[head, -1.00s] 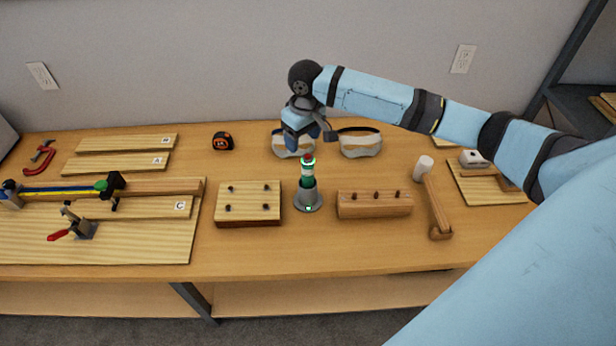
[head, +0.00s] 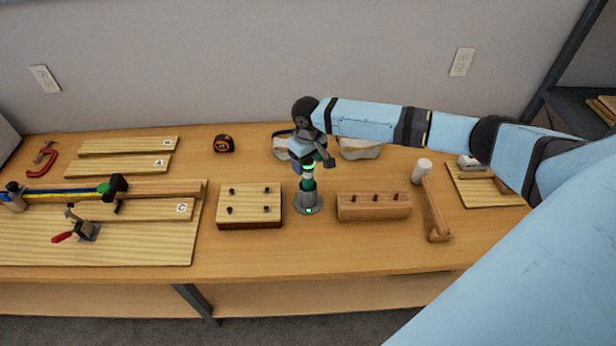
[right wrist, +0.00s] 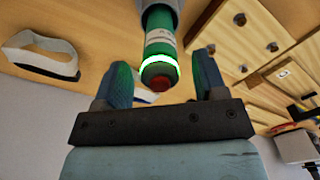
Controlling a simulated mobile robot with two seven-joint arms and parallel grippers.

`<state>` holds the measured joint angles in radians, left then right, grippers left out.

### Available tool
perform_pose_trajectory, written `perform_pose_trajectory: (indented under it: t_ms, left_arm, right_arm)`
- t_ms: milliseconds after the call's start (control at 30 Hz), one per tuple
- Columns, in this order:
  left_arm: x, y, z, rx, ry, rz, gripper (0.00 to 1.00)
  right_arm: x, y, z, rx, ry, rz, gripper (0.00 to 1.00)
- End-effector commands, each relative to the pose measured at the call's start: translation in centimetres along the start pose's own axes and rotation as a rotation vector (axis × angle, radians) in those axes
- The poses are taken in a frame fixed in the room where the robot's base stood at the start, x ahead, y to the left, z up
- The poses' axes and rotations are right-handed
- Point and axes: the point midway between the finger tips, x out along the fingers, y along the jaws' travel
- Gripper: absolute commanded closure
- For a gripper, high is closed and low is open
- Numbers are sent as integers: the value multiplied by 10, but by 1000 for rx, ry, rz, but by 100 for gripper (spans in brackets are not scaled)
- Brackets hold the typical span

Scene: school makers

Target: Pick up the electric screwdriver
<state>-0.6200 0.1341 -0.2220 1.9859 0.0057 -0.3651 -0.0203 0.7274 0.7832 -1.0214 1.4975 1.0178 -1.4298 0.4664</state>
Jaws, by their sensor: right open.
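The electric screwdriver (head: 307,186) is green with a glowing ring and stands upright in a grey round base (head: 308,205) on the bench. In the right wrist view its green body (right wrist: 159,45) ends in a lit white-green ring and a red tip. My right gripper (head: 312,164) is at the screwdriver's top end. In the right wrist view the open fingers (right wrist: 158,78) stand on either side of the ringed end, with gaps on both sides. My left gripper is not in view.
A wooden block with pegs (head: 249,206) stands left of the screwdriver, and another block (head: 374,206) stands right. A wooden mallet (head: 435,205) lies farther right. Safety goggles (head: 360,147) lie behind. The bench front (head: 330,255) is clear.

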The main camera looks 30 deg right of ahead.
Motion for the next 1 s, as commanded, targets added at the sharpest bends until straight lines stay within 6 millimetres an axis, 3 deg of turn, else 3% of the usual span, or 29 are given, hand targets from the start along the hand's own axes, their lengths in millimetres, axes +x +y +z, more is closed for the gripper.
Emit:
perform_pose_trajectory:
  t_ms: [200,433,700,1000]
  left_arm:
    - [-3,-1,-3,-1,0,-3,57]
    - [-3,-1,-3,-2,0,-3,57]
    - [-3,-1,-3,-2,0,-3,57]
    - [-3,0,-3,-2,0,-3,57]
  right_arm:
    - [22,0,0,0,-1,1,35]
    - [23,0,0,-1,0,1,35]
    - [23,0,0,0,0,1,97]
    - [22,0,0,0,1,1,100]
